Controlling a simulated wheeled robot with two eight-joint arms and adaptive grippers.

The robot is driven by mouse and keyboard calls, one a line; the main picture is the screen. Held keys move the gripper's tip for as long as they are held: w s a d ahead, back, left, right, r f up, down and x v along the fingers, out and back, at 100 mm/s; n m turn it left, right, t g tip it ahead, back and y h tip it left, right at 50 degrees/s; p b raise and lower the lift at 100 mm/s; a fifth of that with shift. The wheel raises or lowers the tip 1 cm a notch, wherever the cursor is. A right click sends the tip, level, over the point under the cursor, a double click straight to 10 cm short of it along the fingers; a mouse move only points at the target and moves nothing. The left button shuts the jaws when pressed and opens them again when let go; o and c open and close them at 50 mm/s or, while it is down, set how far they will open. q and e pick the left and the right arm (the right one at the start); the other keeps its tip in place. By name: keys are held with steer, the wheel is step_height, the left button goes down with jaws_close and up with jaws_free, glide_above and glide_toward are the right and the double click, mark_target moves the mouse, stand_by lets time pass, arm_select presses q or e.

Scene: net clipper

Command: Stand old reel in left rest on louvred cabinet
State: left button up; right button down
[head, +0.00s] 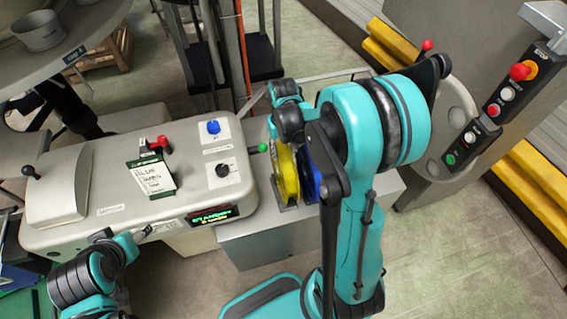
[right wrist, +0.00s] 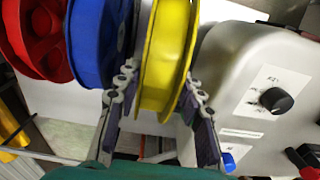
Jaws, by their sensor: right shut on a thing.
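A yellow reel (head: 284,172) stands upright beside the console, over the grey box-like cabinet (head: 262,247). My right gripper (right wrist: 158,103) is shut on this yellow reel (right wrist: 165,50), one finger on each side of it. In the head view my right arm hides most of that gripper. A grey metal piece (head: 289,207) shows under the reel; I cannot tell whether they touch. A blue reel (right wrist: 92,40) is close beside the yellow one, and a red reel (right wrist: 36,38) is beyond it. No louvres or label naming the old reel show. My left gripper (head: 142,236) is small and unclear by the console's front.
The console (head: 95,205) carries a note card (head: 151,175), a blue knob (head: 213,127), a black knob (head: 222,170) and a lit display (head: 212,215). A green-tipped lever (head: 262,148) sticks out near the yellow reel. Yellow barriers (head: 535,190) and a button panel (head: 500,105) stand at right.

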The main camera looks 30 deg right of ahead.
steer(key=shift+f+b, duration=0.65)
steer(key=shift+f, duration=2.15)
steer(key=shift+f, duration=0.1)
steer(key=c, duration=1)
jaws_free()
steer(key=shift+o, duration=0.2)
steer(key=shift+r, duration=0.2)
